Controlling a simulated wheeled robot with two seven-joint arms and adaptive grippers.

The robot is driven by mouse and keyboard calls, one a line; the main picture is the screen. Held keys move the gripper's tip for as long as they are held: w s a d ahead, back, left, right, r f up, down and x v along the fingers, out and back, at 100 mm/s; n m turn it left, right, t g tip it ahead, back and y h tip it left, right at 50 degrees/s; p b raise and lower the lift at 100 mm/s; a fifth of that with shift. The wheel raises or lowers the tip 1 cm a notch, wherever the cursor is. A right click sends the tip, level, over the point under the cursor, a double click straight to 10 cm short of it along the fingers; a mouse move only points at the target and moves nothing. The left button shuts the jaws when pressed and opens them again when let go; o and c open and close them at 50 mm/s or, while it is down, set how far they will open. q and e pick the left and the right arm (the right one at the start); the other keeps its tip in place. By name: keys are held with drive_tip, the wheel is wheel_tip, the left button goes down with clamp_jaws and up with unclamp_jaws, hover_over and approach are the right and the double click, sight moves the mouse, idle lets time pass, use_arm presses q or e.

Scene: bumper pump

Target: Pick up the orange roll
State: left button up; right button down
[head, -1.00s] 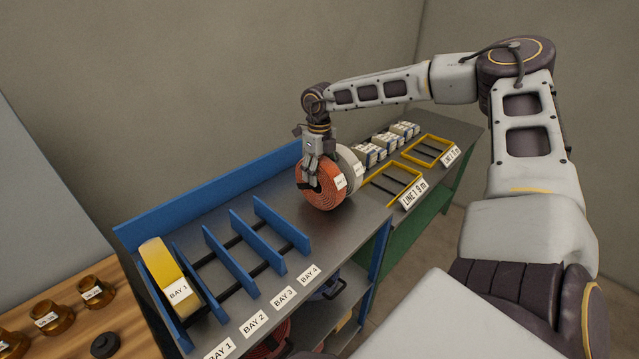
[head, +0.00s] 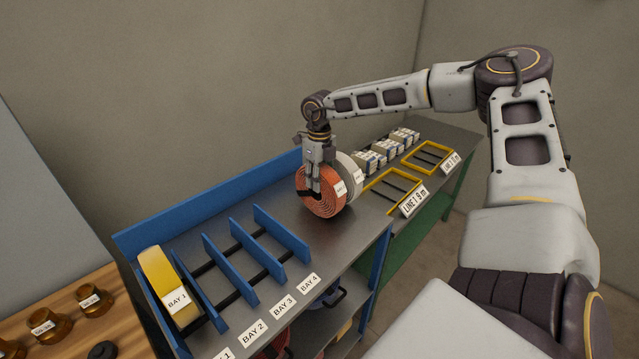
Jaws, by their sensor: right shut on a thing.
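The orange roll (head: 325,203) is a coiled hose with a white label, standing on edge on the dark grey bench top (head: 300,232). My right gripper (head: 313,188) reaches down from above and is shut on the orange roll at its upper side. Whether the roll touches the bench is hard to tell. A white roll (head: 351,172) stands right behind it, partly hidden by it. My left gripper is not in view.
A blue rack with dividers (head: 268,235) marks bays; a yellow roll (head: 163,280) stands in Bay 1 and the other bays look empty. Yellow frames (head: 392,190) and small boxes (head: 370,160) lie at right. Brass fittings (head: 94,299) sit on the wooden table at left.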

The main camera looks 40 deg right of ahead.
drive_tip(key=shift+r, duration=0.2)
wheel_tip(320, 180, up, 9)
drive_tip(key=shift+f+b, duration=0.1)
drive_tip(key=shift+b, duration=0.6)
drive_tip(key=shift+r, duration=0.45)
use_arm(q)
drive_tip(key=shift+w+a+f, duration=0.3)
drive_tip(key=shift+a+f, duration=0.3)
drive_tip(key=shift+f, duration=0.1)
